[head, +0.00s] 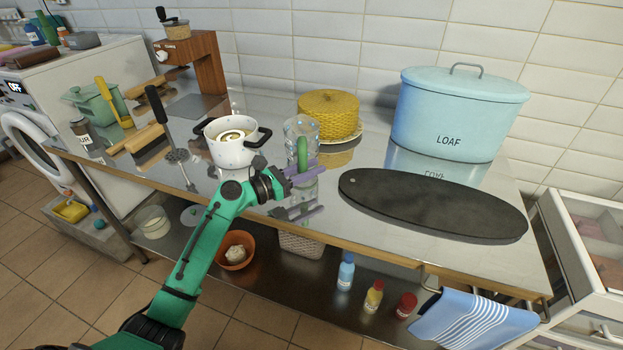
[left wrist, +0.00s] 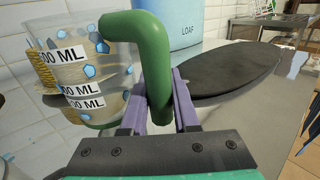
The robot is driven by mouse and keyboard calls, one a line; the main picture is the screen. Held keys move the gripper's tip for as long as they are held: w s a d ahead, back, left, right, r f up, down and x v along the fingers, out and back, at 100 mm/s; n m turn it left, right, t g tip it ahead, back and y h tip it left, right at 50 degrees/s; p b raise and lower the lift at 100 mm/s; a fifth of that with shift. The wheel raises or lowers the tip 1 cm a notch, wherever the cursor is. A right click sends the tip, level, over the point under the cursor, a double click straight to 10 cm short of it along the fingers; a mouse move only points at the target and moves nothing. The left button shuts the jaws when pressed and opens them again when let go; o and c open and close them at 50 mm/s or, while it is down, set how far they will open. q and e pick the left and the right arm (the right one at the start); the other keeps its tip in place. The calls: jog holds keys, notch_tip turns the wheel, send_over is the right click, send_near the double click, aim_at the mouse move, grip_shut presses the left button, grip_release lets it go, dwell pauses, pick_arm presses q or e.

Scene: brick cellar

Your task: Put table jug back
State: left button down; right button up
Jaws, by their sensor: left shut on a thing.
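The table jug is a clear measuring jug (head: 297,131) with a green handle (head: 302,154), upright at the middle of the steel table (head: 345,222). In the left wrist view the jug (left wrist: 85,62) shows "ML" labels and blue patches, with its green handle (left wrist: 152,60) close in front. My left gripper (head: 302,174) has its purple fingers shut on the handle, low over the table top. It also shows in the left wrist view (left wrist: 162,100). I cannot tell whether the jug's base touches the table. My right gripper is out of view.
A white pot (head: 228,150) stands left of the jug. A yellow woven cake-like thing (head: 329,112) is just behind it. A dark oval board (head: 430,205) lies to the right, before a blue LOAF bin (head: 450,115). A shelf below holds bottles and an orange bowl (head: 236,250).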

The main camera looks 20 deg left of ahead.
pick_arm(q)
notch_tip(320, 180, down, 2)
jog(key=shift+s+f, duration=0.1)
jog(key=shift+f, duration=0.15)
jog(key=c, duration=0.7)
grip_release()
jog(key=shift+f, duration=0.1)
jog(key=shift+o, duration=0.2)
jog(key=shift+r, duration=0.2)
jog(key=b+v, duration=0.1)
jog(key=v, duration=1.1)
jog(key=shift+a+f, duration=0.1)
